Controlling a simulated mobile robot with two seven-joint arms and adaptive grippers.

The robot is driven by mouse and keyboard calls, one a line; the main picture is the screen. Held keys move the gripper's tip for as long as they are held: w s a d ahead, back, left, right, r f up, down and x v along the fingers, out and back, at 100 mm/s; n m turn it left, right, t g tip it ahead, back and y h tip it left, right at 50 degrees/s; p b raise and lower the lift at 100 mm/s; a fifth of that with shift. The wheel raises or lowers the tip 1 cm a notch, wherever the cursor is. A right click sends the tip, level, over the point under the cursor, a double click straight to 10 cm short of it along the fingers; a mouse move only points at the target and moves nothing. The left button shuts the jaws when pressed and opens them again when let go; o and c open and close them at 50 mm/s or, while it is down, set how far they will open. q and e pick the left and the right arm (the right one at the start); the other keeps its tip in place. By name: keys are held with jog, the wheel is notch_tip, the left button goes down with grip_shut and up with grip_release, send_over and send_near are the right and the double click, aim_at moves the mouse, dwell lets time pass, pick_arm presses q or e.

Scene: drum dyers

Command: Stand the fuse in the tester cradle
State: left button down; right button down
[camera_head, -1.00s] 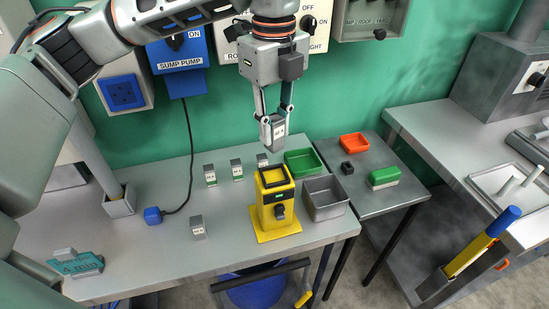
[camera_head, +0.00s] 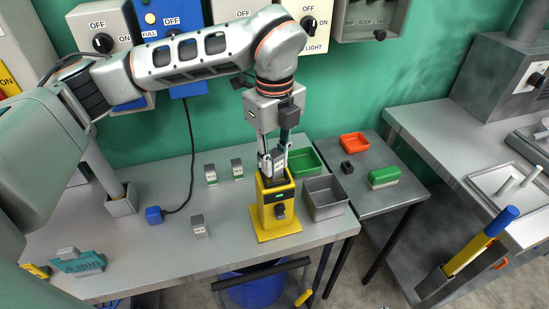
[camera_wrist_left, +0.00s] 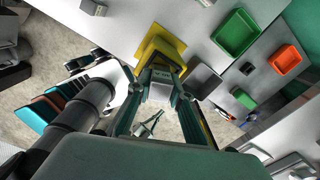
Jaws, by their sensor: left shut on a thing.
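My left gripper (camera_head: 274,158) points down and is shut on a grey fuse (camera_head: 277,163). The fuse is upright, with its lower part inside the top opening of the yellow tester (camera_head: 270,206); whether it touches the bottom is hidden. In the left wrist view the gripper (camera_wrist_left: 160,95) holds the fuse (camera_wrist_left: 160,90) over the yellow tester (camera_wrist_left: 158,45). The tester stands on the workbench and has a small green display and a dark knob on its front. My right gripper is not in view.
Two fuses stand at the back (camera_head: 210,174) (camera_head: 237,168) and one nearer the front (camera_head: 198,226). A green tray (camera_head: 303,161) and a grey bin (camera_head: 325,197) are right of the tester. A blue plug (camera_head: 154,215) lies left. An orange tray (camera_head: 354,142) sits on the side table.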

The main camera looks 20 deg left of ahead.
aim_at(274, 153)
pick_arm(q)
jog(key=shift+f, duration=0.25)
jog(key=c, duration=1.8)
grip_release()
jog(key=shift+r, duration=0.1)
jog(key=shift+r, duration=0.5)
notch_tip(274, 153, up, 11)
jog(key=shift+r+b, duration=0.15)
jog(key=shift+b, duration=0.4)
